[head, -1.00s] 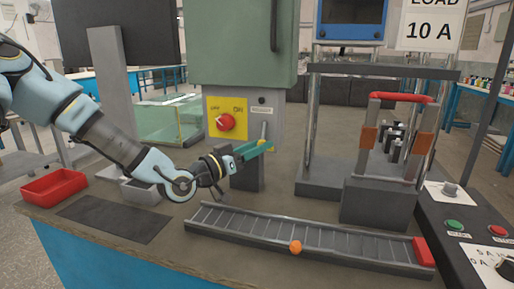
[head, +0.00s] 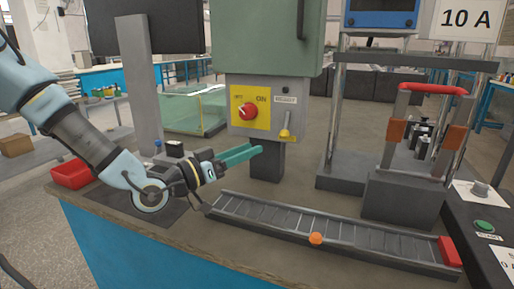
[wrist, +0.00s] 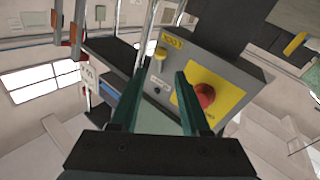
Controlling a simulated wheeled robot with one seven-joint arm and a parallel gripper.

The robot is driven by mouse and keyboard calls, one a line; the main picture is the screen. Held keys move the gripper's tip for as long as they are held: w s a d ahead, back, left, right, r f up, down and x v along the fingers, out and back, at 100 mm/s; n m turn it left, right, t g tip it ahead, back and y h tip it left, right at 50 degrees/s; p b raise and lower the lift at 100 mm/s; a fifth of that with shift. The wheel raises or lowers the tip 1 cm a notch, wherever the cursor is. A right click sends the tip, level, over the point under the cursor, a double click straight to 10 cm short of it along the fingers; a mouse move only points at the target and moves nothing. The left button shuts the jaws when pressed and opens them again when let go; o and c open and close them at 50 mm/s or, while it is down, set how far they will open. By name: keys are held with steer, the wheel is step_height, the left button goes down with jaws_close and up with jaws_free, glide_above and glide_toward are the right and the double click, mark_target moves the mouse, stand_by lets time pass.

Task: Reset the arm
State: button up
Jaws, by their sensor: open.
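My gripper (head: 240,156) has green fingers and is open and empty. In the head view it is left of centre, in front of the green cabinet's post and apart from everything around it. My blue arm reaches in from the left. In the wrist view the two fingers (wrist: 158,100) stand apart with nothing between them. Beyond them shows the control panel with its yellow plate and red rotary knob (wrist: 205,95). In the head view the red knob (head: 248,111) and a yellow-tipped lever (head: 286,131) are on that panel. The lever points downward.
A slatted rack (head: 330,233) with an orange ball (head: 315,239) and a red end block (head: 449,251) lies along the front. A red tray (head: 72,174) is at the left. A red-handled fixture (head: 432,89) stands right. A glass tank (head: 195,112) is behind.

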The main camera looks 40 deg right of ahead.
steer(key=shift+a, duration=0.1)
stand_by(0.4)
